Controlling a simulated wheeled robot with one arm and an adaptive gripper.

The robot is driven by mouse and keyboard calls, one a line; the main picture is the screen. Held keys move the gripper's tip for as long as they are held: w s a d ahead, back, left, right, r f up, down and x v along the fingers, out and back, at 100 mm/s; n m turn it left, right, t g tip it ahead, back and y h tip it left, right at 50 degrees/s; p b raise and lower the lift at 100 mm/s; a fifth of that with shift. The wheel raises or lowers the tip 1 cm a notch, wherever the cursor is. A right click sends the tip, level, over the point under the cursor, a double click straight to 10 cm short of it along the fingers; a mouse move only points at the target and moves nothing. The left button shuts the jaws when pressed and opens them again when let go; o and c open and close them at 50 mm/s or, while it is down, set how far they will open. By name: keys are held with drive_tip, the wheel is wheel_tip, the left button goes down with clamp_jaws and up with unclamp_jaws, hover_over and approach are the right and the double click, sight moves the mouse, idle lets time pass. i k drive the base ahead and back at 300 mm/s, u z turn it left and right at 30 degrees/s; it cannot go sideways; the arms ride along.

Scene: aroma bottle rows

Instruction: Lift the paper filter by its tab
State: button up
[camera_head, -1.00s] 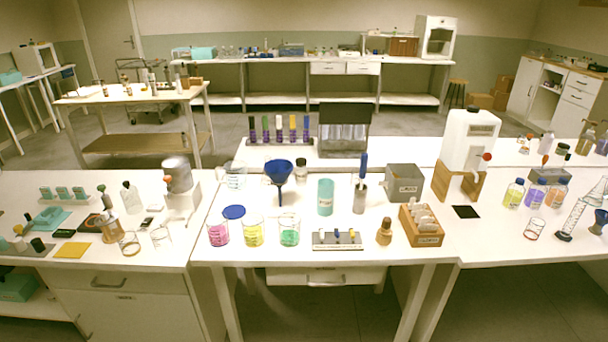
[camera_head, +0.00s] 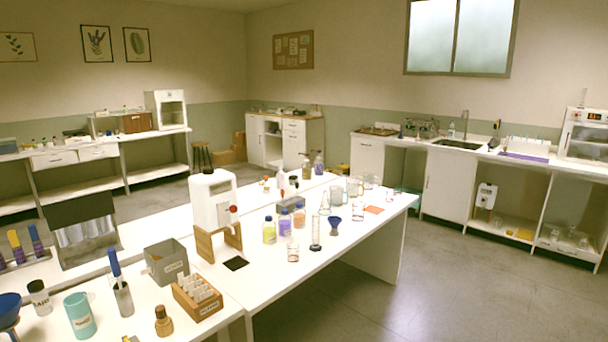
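I cannot make out a paper filter with a tab for sure in the head view. A wooden box (camera_head: 210,310) on the near bench holds a row of small white packets or cards; its front label is too small to read. A dark blue funnel (camera_head: 9,303) is cut off at the left edge, and I cannot see into it. A small blue funnel-like piece (camera_head: 334,226) stands farther along the bench. My gripper is not in view.
The white bench (camera_head: 275,297) runs from the near left to the middle. A grey box (camera_head: 166,262), a teal canister (camera_head: 79,316), a white dispenser on a wooden stand (camera_head: 212,203) and several bottles stand on it. Open floor (camera_head: 460,280) lies to the right.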

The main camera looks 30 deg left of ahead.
sight(199, 296)
drive_tip(key=u, duration=1.15)
drive_tip(key=i, duration=1.65)
drive_tip(key=u, duration=1.85)
